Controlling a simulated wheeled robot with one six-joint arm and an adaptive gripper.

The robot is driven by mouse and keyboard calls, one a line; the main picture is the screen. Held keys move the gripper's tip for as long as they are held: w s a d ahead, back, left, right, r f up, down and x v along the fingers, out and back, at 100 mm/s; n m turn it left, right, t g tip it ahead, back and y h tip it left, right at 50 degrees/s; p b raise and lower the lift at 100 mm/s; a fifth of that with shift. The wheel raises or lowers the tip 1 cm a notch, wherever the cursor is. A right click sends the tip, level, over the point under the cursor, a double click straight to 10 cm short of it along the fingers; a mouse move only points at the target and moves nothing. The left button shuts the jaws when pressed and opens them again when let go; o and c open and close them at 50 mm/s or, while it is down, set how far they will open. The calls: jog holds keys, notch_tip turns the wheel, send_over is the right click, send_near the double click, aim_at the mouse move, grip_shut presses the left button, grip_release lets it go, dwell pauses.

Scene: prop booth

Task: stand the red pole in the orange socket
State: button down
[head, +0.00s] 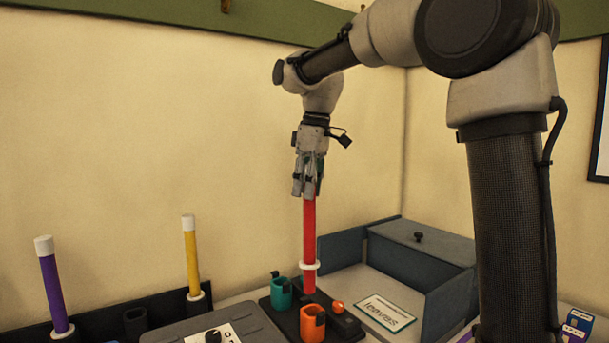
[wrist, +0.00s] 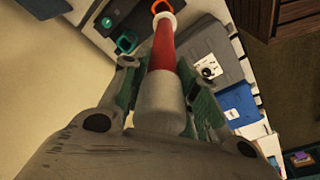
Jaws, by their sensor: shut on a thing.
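My gripper (head: 307,190) is shut on the upper end of the red pole (head: 309,228), which hangs nearly upright with a white ring (head: 310,266) near its lower end. In the wrist view the red pole (wrist: 162,55) runs away from between the fingers, its white top cap (wrist: 160,95) nearest the camera. The orange socket (head: 312,325) is an open cup on a dark base (head: 345,328). The pole's lower end appears behind and just above it in the head view, outside the cup; its exact height is unclear.
A teal socket (head: 281,294) and an orange knob (head: 337,307) share the base. A purple pole (head: 52,290) and a yellow pole (head: 192,258) stand in a rack at left. A grey case (head: 190,325) is in front. A walled tray with a card (head: 385,313) lies right.

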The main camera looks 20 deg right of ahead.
aim_at(311, 233)
jog(key=shift+n, duration=0.3)
jog(key=shift+d+f, duration=0.25)
jog(key=shift+f, duration=0.75)
jog(key=shift+d+f, duration=0.25)
jog(key=shift+f, duration=0.85)
jog(key=shift+f, duration=4)
jog(key=c, duration=1)
grip_release()
